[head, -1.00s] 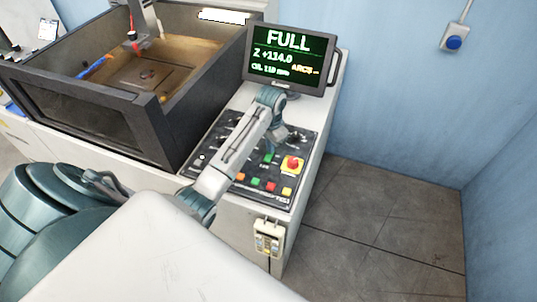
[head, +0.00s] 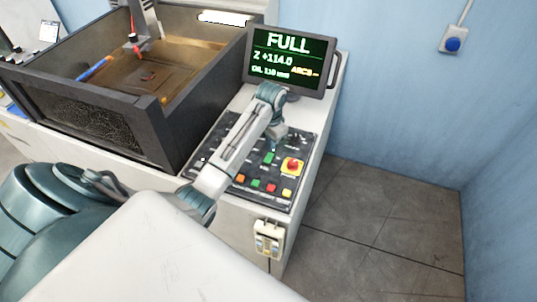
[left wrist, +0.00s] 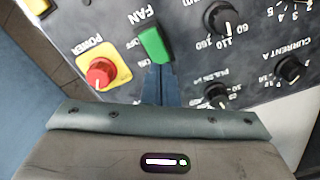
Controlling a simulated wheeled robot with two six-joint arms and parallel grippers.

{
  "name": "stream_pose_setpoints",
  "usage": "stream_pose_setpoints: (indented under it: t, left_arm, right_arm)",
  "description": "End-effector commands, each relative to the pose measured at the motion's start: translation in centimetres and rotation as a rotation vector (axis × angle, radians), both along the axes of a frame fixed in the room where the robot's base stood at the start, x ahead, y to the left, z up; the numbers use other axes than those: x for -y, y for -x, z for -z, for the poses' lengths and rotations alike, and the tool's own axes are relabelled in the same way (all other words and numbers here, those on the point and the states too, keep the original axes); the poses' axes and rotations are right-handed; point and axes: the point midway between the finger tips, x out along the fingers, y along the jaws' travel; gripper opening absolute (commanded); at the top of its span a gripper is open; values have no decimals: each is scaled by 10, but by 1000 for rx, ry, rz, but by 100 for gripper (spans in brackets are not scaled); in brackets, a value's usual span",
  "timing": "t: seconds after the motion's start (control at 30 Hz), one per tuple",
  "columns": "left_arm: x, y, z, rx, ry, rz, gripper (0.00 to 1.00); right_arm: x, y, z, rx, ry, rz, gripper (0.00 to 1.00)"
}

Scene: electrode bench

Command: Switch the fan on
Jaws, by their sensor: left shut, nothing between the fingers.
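The fan switch is a green rocker (left wrist: 152,44) beside the upside-down "FAN" label in the left wrist view. It also shows as a small green block on the control panel in the head view (head: 269,157). My left gripper (left wrist: 159,72) is shut and empty. Its fingertips are right at the near edge of the green rocker in the wrist view; I cannot tell whether they touch it. In the head view the left gripper (head: 277,143) hangs over the panel, just above the rocker. I cannot tell which way the rocker is tipped. My right gripper is not in view.
A red power knob on a yellow plate (left wrist: 100,73) sits close to the rocker. Black dials (left wrist: 219,20) lie on the other side. A dark-walled tank (head: 95,113) is at left.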

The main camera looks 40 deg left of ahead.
Motion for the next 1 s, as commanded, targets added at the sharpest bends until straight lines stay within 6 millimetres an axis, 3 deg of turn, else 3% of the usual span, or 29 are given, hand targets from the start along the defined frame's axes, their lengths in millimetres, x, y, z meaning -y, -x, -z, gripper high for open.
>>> stream_pose_setpoints:
  t: [0.5, 1.0]
  left_arm:
    - [0, 0, -38, 1, -1, 1, 0]
    - [0, 0, -39, 0, 0, 0, 0]
  right_arm:
    - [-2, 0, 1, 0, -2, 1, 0]
    - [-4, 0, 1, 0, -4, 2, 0]
